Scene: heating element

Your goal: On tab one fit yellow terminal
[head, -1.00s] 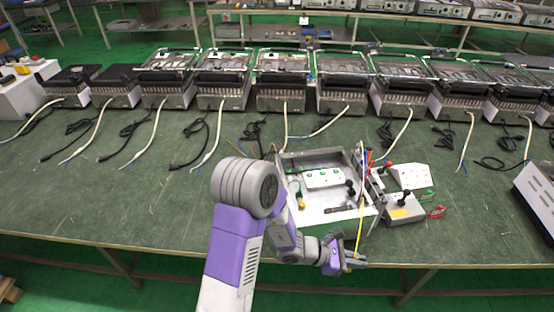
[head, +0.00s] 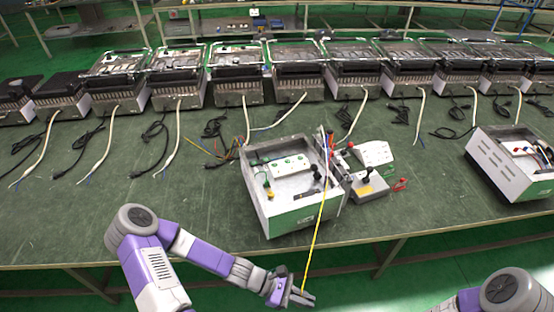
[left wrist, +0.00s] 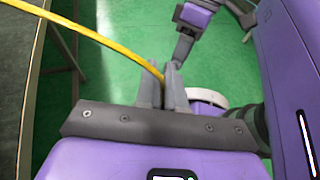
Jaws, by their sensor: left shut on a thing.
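A yellow wire (head: 316,241) runs from the open metal box (head: 284,222) over its front right side and down to my left gripper (head: 303,296). The left gripper is shut on the yellow wire, out beyond the table's front edge and below the box. In the left wrist view, the yellow wire (left wrist: 112,43) curves in from the upper left to between the closed fingers (left wrist: 163,88). The terminal on its end is too small to make out. Tab one cannot be picked out. Part of my right arm shows at the lower right, without its gripper.
A white block with green spots (head: 290,165) sits inside the box. A white-and-green housing (head: 510,165) stands at the far right. The table's front left is clear.

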